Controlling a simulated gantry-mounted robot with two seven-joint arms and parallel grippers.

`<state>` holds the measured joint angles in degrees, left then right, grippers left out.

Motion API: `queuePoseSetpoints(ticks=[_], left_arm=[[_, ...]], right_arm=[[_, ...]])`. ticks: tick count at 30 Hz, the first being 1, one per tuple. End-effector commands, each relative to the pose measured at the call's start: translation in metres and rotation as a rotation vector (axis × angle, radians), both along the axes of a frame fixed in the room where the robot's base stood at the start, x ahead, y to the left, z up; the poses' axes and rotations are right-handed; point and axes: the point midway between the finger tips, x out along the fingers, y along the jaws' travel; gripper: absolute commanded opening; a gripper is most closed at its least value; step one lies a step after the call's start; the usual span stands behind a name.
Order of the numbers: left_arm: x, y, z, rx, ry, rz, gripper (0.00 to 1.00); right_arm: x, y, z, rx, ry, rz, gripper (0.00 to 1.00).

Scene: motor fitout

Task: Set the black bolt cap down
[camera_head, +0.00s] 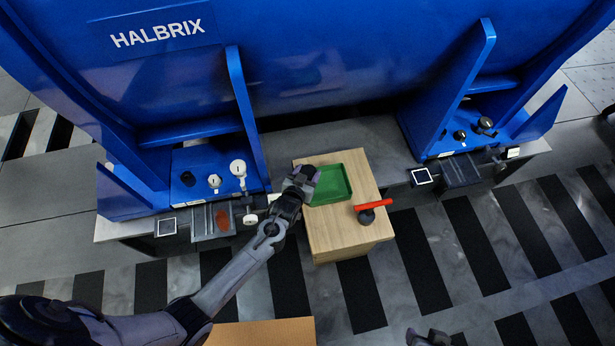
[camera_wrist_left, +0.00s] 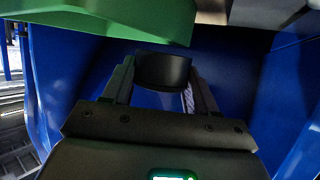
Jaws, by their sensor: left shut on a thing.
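My left gripper (camera_head: 301,180) is at the left edge of the green tray (camera_head: 330,198) on the wooden box. It is shut on the black bolt cap (camera_head: 309,171). In the left wrist view the cap (camera_wrist_left: 162,70) is a dark round piece held between the two fingertips, with the tray's green side (camera_wrist_left: 120,18) close above it in the picture. I cannot tell whether the cap touches the tray. A dark part at the bottom edge of the head view looks like my right gripper (camera_head: 428,338); its jaws cannot be made out.
A red-handled tool (camera_head: 374,204) with a dark round part lies on the wooden box (camera_head: 330,236), right of the tray. The blue HALBRIX machine (camera_head: 330,65) stands behind. Striped floor lies in front.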

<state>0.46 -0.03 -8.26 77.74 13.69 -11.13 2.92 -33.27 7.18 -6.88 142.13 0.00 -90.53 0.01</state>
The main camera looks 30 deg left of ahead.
Motion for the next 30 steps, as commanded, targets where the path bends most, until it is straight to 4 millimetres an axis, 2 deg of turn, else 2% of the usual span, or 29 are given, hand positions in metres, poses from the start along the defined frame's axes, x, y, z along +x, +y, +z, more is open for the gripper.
queuePoseSetpoints(ticks=[1, 2, 13, 14, 18, 30], left_arm=[[0.0004, 0.0001, -0.0095, 0.0, -0.001, 0.0, 0.29], [0.0004, 0.0001, -0.0108, 0.0, -0.001, 0.0, 0.29], [0.0002, -0.0001, -0.0115, 0.0, -0.001, 0.0, 0.29], [0.0002, -0.0001, -0.0112, 0.0, -0.001, 0.0, 0.61], [0.0002, -0.0002, -0.011, 0.0, -0.001, 0.0, 0.82], [-0.0039, -0.0006, -0.0071, 0.0, 0.001, 0.0, 0.83]], right_arm=[[-0.0001, -0.0002, -0.0088, 0.0, 0.001, 0.0, 0.43], [-0.0001, -0.0001, -0.0097, 0.0, 0.001, 0.0, 0.43], [0.0, 0.0004, -0.0084, 0.002, 0.0, -0.002, 0.43], [0.0, 0.0005, -0.0082, 0.002, 0.0, -0.001, 0.43], [0.0, 0.0011, -0.0079, 0.005, 0.001, -0.004, 0.43], [0.0001, 0.002, -0.0032, 0.009, 0.0, -0.005, 0.43]])
